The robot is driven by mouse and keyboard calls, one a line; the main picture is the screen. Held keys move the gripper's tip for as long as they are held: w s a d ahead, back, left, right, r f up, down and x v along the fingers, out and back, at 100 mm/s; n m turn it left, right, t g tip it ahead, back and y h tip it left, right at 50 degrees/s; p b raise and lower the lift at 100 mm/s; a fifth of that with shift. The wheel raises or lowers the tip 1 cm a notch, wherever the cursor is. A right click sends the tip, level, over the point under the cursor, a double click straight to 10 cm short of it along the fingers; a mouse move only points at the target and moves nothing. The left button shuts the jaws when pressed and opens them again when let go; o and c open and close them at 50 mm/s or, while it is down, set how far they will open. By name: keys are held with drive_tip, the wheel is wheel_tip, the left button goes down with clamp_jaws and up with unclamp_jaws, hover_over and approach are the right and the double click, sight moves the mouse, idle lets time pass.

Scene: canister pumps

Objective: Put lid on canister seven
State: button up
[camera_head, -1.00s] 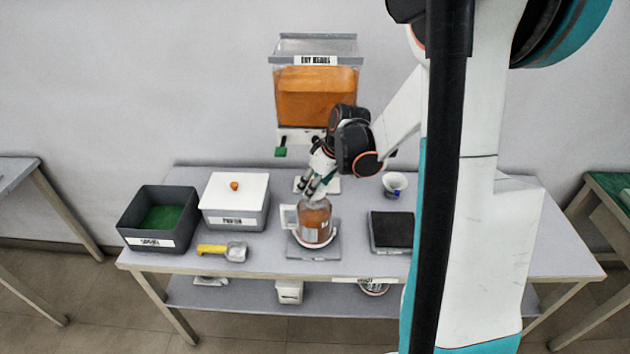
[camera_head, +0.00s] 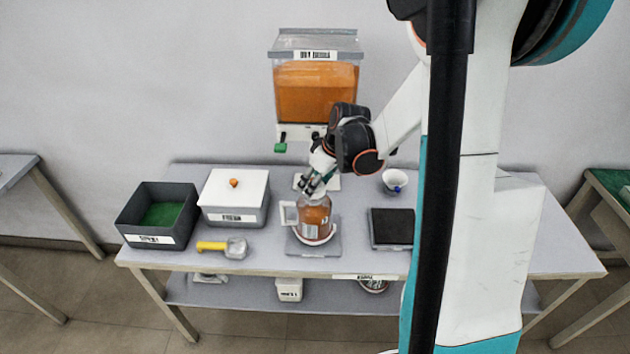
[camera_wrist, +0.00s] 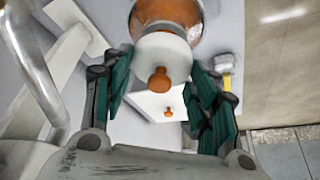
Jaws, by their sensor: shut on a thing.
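A clear canister with orange contents and a label (camera_head: 314,222) stands upright on a grey scale-like plate (camera_head: 300,251) at the table's middle. Its label is too small to read. It also shows at the top of the wrist view (camera_wrist: 178,14). My gripper (camera_head: 313,187) is directly above the canister's mouth. In the wrist view my gripper (camera_wrist: 162,70) has its two green-padded fingers on either side of a round white lid (camera_wrist: 165,52) with an orange knob, shut on its rim. The lid is at the canister's mouth; whether it is fully seated cannot be told.
A clear dispenser with orange contents (camera_head: 316,92) hangs behind. Left are a dark bin (camera_head: 152,240), a white-lidded box (camera_head: 235,195) and a yellow-handled scoop (camera_head: 228,247). Right are a dark pad (camera_head: 392,228) and a small white cup (camera_head: 395,181).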

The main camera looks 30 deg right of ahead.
drive_tip(key=shift+f+b, duration=1)
drive_tip(key=shift+b, duration=0.05)
idle(1.2)
drive_tip(key=o, duration=0.9)
drive_tip(key=o, duration=0.5)
drive_tip(key=shift+r, duration=0.15)
drive_tip(key=shift+r+p, duration=2.4)
drive_tip(key=shift+r, duration=1.05)
